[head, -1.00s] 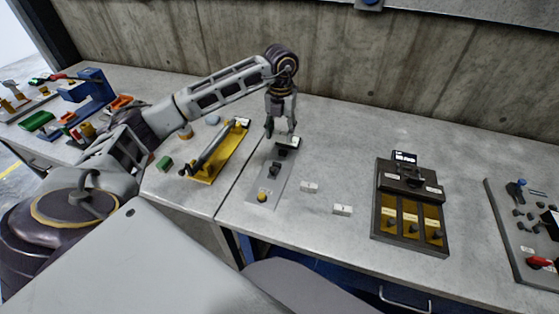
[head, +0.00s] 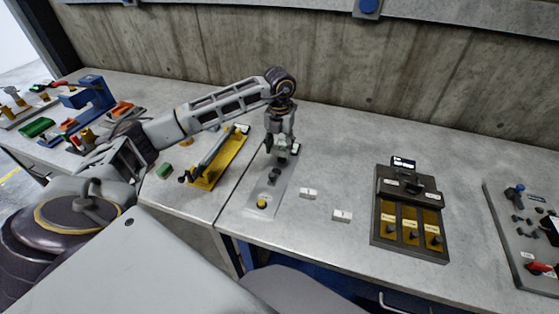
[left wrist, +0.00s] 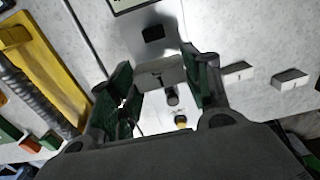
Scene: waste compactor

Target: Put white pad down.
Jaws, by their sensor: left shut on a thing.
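My left gripper (head: 281,152) points down over the grey plate (head: 258,190) near the middle of the table. The plate carries a black knob (head: 275,175) and a yellow button (head: 262,204), also seen in the wrist view. My right gripper is not in view.
Two other white pads (head: 308,193) (head: 342,215) lie on the table right of the plate. A yellow fixture (head: 232,160) stands close on the left. A dark box with yellow panels (head: 408,215) stands further right. The table between the pads and the wall is clear.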

